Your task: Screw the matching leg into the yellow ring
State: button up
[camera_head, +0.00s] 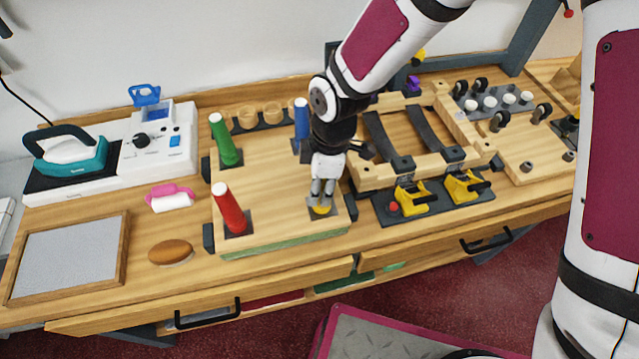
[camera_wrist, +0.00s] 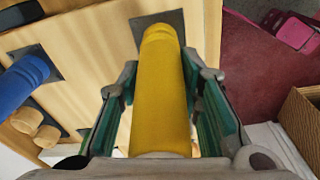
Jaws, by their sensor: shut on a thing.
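My gripper (camera_head: 321,197) points down over the front right corner of a wooden board (camera_head: 272,215). In the wrist view its two fingers (camera_wrist: 165,82) are shut on a yellow leg (camera_wrist: 162,105), one on each side. The leg's far end meets a dark square plate (camera_wrist: 176,18) on the board. A faint ring line shows near that end; I cannot tell how deep the leg sits in the yellow ring. In the head view only a bit of yellow shows below the fingers. A red leg (camera_head: 230,208), green leg (camera_head: 224,140) and blue leg (camera_head: 301,119) stand at the other corners.
Wooden cups (camera_head: 272,113) stand behind the board. A teal iron station (camera_head: 70,155), pink-handled roller (camera_head: 170,198) and brown oval (camera_head: 171,252) lie left. A wooden frame (camera_head: 372,178) and yellow clamps (camera_head: 411,198) stand close on the right.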

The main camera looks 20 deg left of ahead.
jog(key=m+p, duration=0.2)
jog(key=m, duration=0.2)
jog(key=shift+s+r, duration=0.1)
jog(key=shift+s, duration=0.05)
jog(key=m+p, duration=0.2)
jog(key=m, duration=0.1)
jog(key=shift+m+t, duration=0.4)
jog(key=m+p, duration=0.3)
jog(key=m, duration=0.2)
jog(key=shift+t, duration=0.3)
jog(key=shift+w+f+m+h, duration=0.2)
jog(key=shift+w+m+h, duration=0.15)
jog(key=shift+m, duration=0.75)
jog(key=o, duration=1)
jog(key=shift+w, duration=0.1)
jog(key=shift+c, duration=0.2)
